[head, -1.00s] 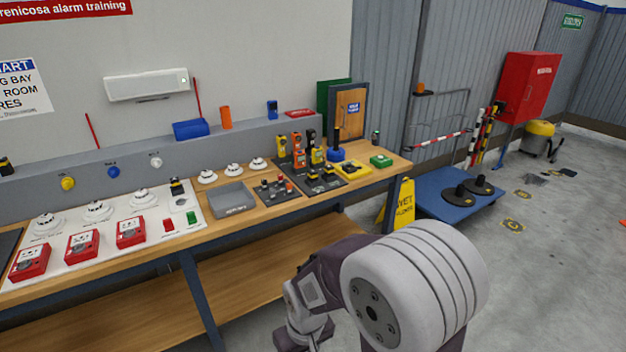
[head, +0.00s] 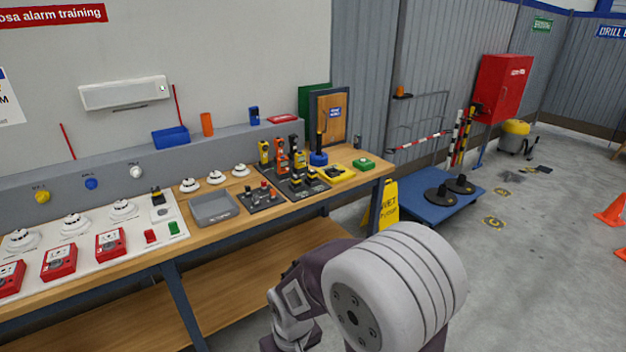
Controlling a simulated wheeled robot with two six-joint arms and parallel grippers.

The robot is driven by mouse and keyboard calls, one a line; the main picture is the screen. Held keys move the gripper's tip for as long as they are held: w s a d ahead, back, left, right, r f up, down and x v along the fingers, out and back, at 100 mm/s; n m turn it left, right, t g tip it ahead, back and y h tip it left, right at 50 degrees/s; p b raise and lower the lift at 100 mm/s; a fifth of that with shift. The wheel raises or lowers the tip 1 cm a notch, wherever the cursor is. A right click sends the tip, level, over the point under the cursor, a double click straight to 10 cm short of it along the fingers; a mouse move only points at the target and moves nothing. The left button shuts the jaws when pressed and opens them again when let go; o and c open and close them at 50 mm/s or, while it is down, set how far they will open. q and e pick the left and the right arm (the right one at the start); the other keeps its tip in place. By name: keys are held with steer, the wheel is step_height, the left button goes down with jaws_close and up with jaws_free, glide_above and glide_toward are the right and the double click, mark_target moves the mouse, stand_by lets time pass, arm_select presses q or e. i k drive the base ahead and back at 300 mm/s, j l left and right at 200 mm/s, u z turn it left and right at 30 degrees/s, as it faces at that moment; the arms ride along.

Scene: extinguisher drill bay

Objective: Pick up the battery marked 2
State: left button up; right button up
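I cannot make out a battery marked 2; no number on the small items is legible at this distance. Small dark, red and orange pieces stand in a dark holder (head: 262,196) on the workbench (head: 240,232). Beside it, a dark charging-type rack (head: 306,189) holds several yellow, orange and black handheld units (head: 281,152). One of my arms shows at the bottom centre, below and in front of the bench. Neither of my grippers can be seen.
A grey tray (head: 214,209) sits left of the dark holder. White detectors and red call points (head: 110,244) fill the bench's left side. A yellow wet-floor sign (head: 388,205) and a blue platform (head: 432,200) stand right of the bench. The floor at right is mostly open.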

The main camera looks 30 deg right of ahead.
mark_target(156, 194)
steer(key=i+j+u, duration=0.15)
steer(key=i, duration=0.45)
steer(key=i+j+u, duration=0.15)
steer(key=i, duration=0.4)
steer(key=i+j+u, duration=0.15)
steer(key=i, duration=0.45)
